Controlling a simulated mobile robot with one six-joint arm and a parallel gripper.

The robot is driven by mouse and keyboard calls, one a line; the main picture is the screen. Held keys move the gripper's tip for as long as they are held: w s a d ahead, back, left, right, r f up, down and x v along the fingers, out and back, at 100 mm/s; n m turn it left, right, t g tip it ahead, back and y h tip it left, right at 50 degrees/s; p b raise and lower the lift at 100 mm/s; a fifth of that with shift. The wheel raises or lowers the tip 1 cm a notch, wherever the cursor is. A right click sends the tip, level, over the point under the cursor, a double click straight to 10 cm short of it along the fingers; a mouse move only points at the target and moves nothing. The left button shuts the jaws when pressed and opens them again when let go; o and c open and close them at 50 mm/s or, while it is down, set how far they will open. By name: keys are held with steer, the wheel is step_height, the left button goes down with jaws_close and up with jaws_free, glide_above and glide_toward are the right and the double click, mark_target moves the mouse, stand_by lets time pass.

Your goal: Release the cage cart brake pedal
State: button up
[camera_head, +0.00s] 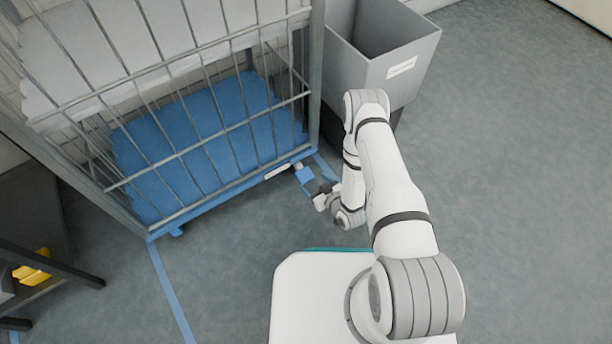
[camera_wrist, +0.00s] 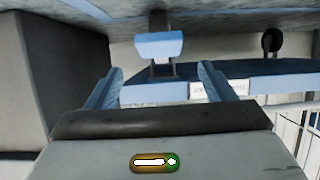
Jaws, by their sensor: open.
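The cage cart (camera_head: 208,211) has grey wire sides and a blue base. In the wrist view, its brake pedal (camera_wrist: 158,45) is a light blue block on a dark stem, in front of the blue base edge (camera_wrist: 275,86). My gripper (camera_wrist: 160,78) is open, with one blue finger on each side of the picture and the pedal between and beyond them. I cannot tell whether the fingers touch it. In the head view, my gripper (camera_head: 318,184) is low at the cart's front right corner; the pedal is hard to tell from the blue fingers there.
A grey bin (camera_head: 405,72) with a white label stands close to the cart's right side, beside my arm. A dark shelf (camera_head: 50,286) with yellow items (camera_head: 33,267) is at the lower left. The floor on the right is clear. A blue line (camera_head: 170,293) runs along the floor.

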mark_target(305, 174)
steer(key=b+x, duration=0.3)
steer(key=x, duration=0.4)
steer(key=shift+f, duration=0.1)
steer(key=shift+w+a, duration=0.2)
steer(key=shift+w, duration=0.05)
steer(key=shift+c, duration=0.2)
steer(key=c, duration=1.3)
steer(key=shift+c, duration=0.3)
